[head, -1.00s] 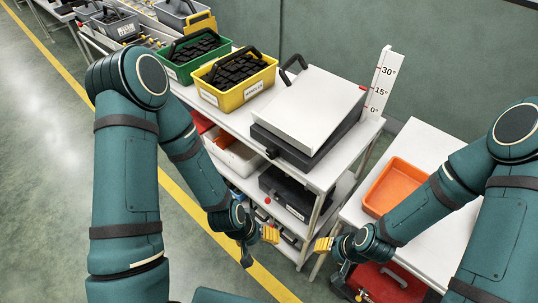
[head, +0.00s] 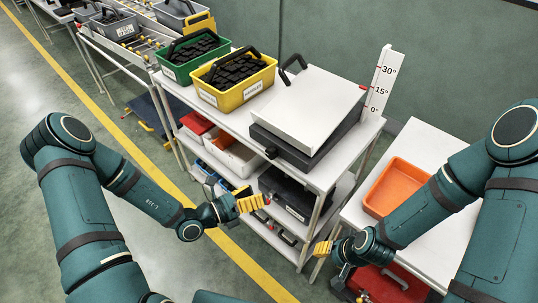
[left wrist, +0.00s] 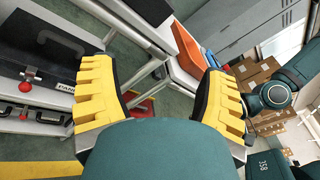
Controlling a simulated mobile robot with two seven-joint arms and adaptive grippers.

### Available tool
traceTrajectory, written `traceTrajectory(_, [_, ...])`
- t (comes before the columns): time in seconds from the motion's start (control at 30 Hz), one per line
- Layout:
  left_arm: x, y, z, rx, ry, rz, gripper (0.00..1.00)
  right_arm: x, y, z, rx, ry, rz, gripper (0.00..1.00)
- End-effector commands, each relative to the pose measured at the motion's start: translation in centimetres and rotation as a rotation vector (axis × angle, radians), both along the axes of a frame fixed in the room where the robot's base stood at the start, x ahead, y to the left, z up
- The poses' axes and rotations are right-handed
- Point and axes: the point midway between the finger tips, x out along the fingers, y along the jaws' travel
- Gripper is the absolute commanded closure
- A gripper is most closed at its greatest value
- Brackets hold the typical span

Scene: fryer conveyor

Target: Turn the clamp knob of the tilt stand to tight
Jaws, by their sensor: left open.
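My right gripper (head: 323,248) is lower right, away from the stand.
A yellow bin (head: 237,83) and a green bin (head: 192,55) with black parts stand left of the stand. A black case (head: 290,193) lies on the shelf below. An orange tray (head: 394,187) is on the right table. Floor is open at left.

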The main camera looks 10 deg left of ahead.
Motion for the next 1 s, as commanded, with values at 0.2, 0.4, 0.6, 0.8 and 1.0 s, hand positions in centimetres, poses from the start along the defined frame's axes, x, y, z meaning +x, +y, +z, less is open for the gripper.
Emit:
traceTrajectory(0.2, [3.1, 5.4, 0.3, -0.115, 0.017, 0.286, 0.26, 0.0, 0.0, -0.1, 0.000, 0.001, 0.000, 0.53])
traceTrajectory(0.4, [4.5, 5.2, 0.3, -0.126, 0.017, 0.313, 0.26, -0.1, 0.0, -0.2, 0.000, 0.002, 0.002, 0.53])
traceTrajectory(0.6, [7.5, 3.4, 0.3, -0.124, 0.014, 0.309, 0.26, -0.2, 0.0, -0.6, 0.000, 0.004, 0.003, 0.53])
traceTrajectory(0.8, [10.9, 1.4, 0.2, -0.124, 0.016, 0.307, 0.26, -0.3, 0.1, -0.9, 0.002, 0.007, 0.005, 0.53])
traceTrajectory(1.0, [13.6, -0.2, 0.2, -0.123, 0.017, 0.309, 0.26, -0.4, 0.1, -1.3, 0.002, 0.009, 0.007, 0.53])
